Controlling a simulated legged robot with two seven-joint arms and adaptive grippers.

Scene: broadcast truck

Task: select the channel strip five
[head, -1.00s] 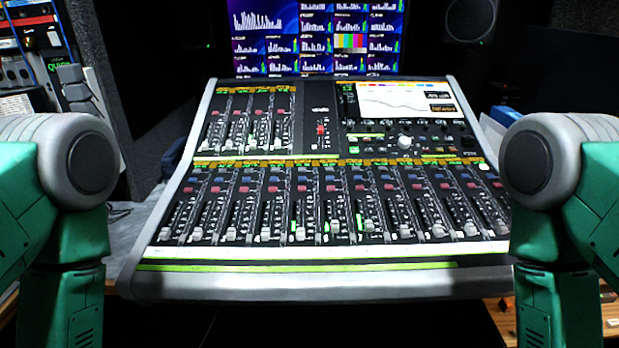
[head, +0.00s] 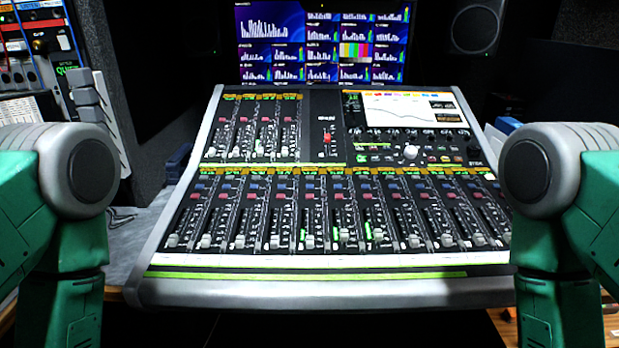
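The mixing console (head: 330,290) stands in front of me, with a long lower bank of channel strips and a shorter upper-left bank (head: 252,125). Strip numbers are too small to read. The fifth strip from the left (head: 309,212) in the lower bank has a dark body and a white fader cap near its bottom. I cannot tell whether any strip is selected. Both my green arms show at the left and right edges, apart from the console's control surface. Both grippers are out of view.
A screen (head: 323,42) with level graphs stands behind the console. The console's own display (head: 405,108) is at its upper right. A rack (head: 35,45) and dark speaker boxes flank it on the left. Another speaker (head: 474,25) stands at the back right. The space above the strips is clear.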

